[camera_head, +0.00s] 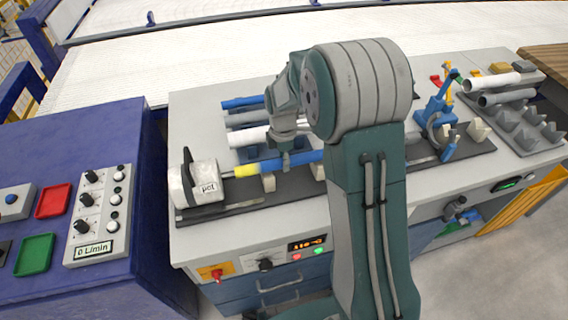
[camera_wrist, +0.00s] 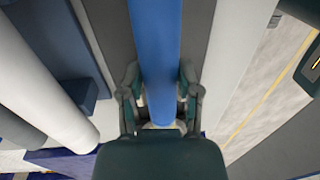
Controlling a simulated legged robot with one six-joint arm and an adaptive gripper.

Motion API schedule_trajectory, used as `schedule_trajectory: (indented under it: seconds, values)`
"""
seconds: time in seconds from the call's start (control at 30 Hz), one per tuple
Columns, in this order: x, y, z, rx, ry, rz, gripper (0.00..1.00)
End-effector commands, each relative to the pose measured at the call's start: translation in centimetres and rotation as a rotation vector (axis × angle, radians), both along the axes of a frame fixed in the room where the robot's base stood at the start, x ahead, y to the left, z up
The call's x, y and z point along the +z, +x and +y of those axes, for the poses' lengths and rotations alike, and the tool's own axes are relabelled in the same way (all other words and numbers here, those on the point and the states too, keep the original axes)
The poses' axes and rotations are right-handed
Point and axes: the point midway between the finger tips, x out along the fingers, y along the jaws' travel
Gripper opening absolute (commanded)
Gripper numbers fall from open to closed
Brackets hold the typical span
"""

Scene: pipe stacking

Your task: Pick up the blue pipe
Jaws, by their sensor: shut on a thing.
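A blue pipe (camera_head: 306,158) with a yellow end (camera_head: 246,170) lies level over the dark strip at the bench's front, in line with the white block marked "pct" (camera_head: 196,184). My gripper (camera_head: 286,160) points down onto it and is shut around it. In the wrist view the blue pipe (camera_wrist: 154,45) runs between the two fingers of my gripper (camera_wrist: 160,105). I cannot tell whether the pipe rests on its supports or hangs just above them. My arm hides its right part. A second blue pipe (camera_head: 242,102) lies at the back of the rack.
A grey pipe (camera_head: 245,118) and a white pipe (camera_head: 250,137) lie behind. A blue clamp device (camera_head: 440,118) stands right on the bench, with a rack of pipes (camera_head: 508,90) beyond. A blue control desk (camera_head: 75,220) stands left.

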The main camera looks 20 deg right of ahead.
Motion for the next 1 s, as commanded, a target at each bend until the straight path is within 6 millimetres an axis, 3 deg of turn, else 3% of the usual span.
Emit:
schedule_trajectory:
  seconds: [0.1,0.63,1.0]
  values:
    - [1.9,-0.1,0.0,0.0,0.0,-0.004,0.0]
    - [7.7,-5.2,0.0,0.0,0.0,-0.002,0.0]
    - [9.6,-9.8,0.1,0.0,0.0,0.0,0.0]
